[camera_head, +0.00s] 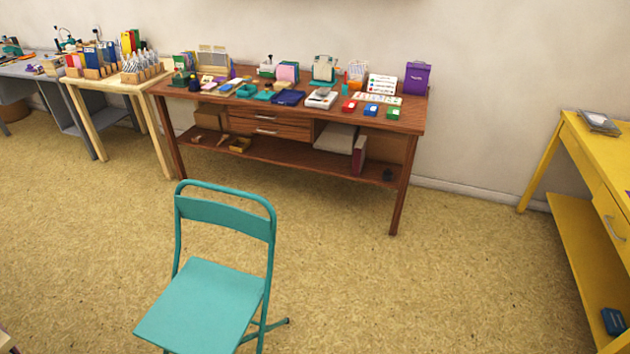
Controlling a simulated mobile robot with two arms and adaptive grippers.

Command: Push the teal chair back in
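The teal chair (203,299) stands upright on the floor at the lower centre-left of the head view. It is a folding metal chair with its backrest towards the wooden desk and its seat on the near side. Open floor lies between the chair and the brown wooden desk (300,154) behind it. The tips of the chair's near legs are cut off by the lower edge of the picture. Neither of my grippers shows in this view.
The brown desk carries inkpads, a purple box (417,78) and other stationery. A light wooden table (117,85) and a grey desk (52,78) stand to the left. A yellow desk (583,150) stands at the right. The speckled floor (420,290) right of the chair is clear.

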